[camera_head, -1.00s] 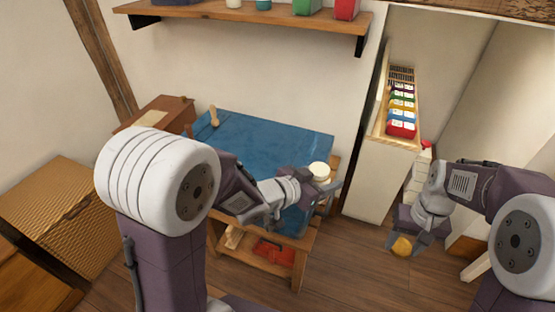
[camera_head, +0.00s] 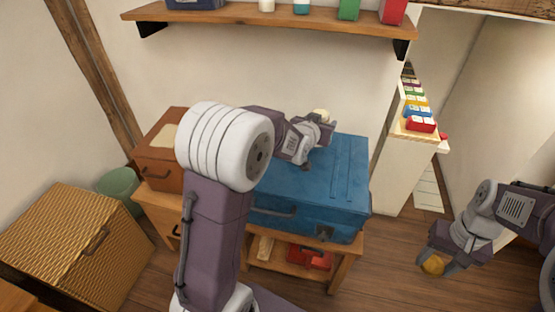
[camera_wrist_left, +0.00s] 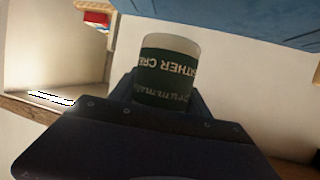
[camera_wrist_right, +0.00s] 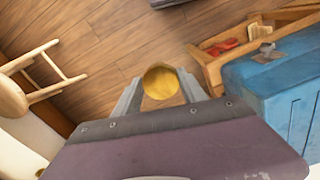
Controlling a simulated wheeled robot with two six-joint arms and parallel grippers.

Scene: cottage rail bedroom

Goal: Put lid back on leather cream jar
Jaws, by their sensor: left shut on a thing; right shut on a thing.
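The leather cream jar, with a dark green label and pale upper part, is held in my left gripper (camera_head: 324,124). In the head view only its pale top (camera_head: 321,113) shows, above the blue suitcase. The left wrist view shows the jar (camera_wrist_left: 168,72) between the fingers, its label reading upside down. My right gripper (camera_head: 437,264) is shut on a round golden-yellow lid (camera_head: 433,265), low over the floor at the right. The right wrist view shows the lid (camera_wrist_right: 160,82) between the fingertips. Jar and lid are well apart.
The blue suitcase (camera_head: 330,186) lies on a wooden bench (camera_head: 342,262), with a red item (camera_head: 310,259) on its lower shelf. A brown case (camera_head: 160,150) stands left of it. A wall shelf (camera_head: 270,22) runs above. A stool (camera_wrist_right: 45,72) shows in the right wrist view.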

